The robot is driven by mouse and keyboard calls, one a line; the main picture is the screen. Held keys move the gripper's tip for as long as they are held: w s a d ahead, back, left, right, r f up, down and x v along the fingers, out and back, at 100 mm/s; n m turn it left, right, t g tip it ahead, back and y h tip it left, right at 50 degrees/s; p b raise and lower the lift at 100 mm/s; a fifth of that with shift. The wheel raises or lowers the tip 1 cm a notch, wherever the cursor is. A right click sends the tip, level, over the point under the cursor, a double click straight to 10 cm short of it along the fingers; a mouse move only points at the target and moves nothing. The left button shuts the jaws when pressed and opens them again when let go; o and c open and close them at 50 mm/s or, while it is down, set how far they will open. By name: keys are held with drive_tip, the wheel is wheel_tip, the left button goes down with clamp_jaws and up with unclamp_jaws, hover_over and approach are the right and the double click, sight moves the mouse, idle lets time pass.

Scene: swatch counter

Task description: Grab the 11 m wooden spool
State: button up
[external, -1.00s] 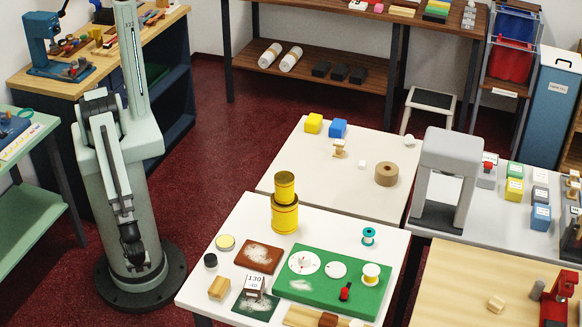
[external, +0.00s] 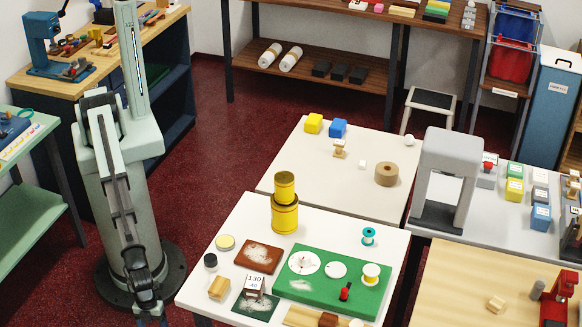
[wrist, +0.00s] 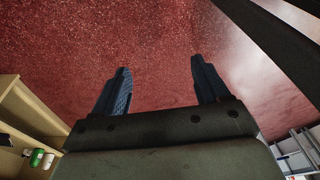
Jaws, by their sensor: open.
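No 11 m marking is readable in either view. A small light-wood spool-shaped piece (external: 339,149) stands on the back white table, in front of the blue block. A teal spool (external: 369,236) stands on the near white table, and a spool with yellow thread (external: 371,274) stands on the green mat. My gripper (external: 151,318) hangs low at the bottom of the external view, left of the near table and far from these spools. In the wrist view my gripper (wrist: 157,66) is open, with only red floor between its fingers.
The near white table (external: 222,269) also holds stacked yellow tins (external: 285,204), a brown pad (external: 258,257) and a block marked 130 (external: 254,285). A brown roll (external: 386,173) lies on the back table. A grey arch-shaped machine (external: 447,178) stands to its right. Red floor (external: 215,180) is clear left of the tables.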

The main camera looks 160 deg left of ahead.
drive_tip(key=w+a+r+m+t, duration=0.1)
drive_tip(key=w+r+m+t, duration=0.1)
drive_tip(key=w+r, duration=1.1)
drive_tip(key=w+a+r+m+t, duration=0.25)
drive_tip(key=w+r, duration=0.75)
drive_tip(key=r, duration=0.5)
drive_tip(key=s+a+r+m+y, duration=0.2)
drive_tip(key=a+r, duration=0.4)
drive_tip(key=a, duration=0.9)
drive_tip(key=s+a+r+m+y, duration=0.1)
drive_tip(key=a+r+y, duration=0.35)
drive_tip(key=a, duration=0.95)
drive_tip(key=s+a+r+m, duration=0.2)
drive_tip(key=a+r, duration=0.5)
drive_tip(key=a, duration=0.8)
drive_tip(key=s+a+r+y, duration=0.1)
drive_tip(key=s+a, duration=0.1)
drive_tip(key=a, duration=0.3)
drive_tip(key=s+a+r, duration=0.2)
drive_tip(key=s+a, duration=0.1)
drive_tip(key=a, duration=0.1)
drive_tip(key=n+g+h, duration=0.7)
hover_over(340, 142)
wheel_tip(340, 142, down, 10)
wheel_tip(340, 142, down, 13)
drive_tip(key=shift+f, duration=0.1)
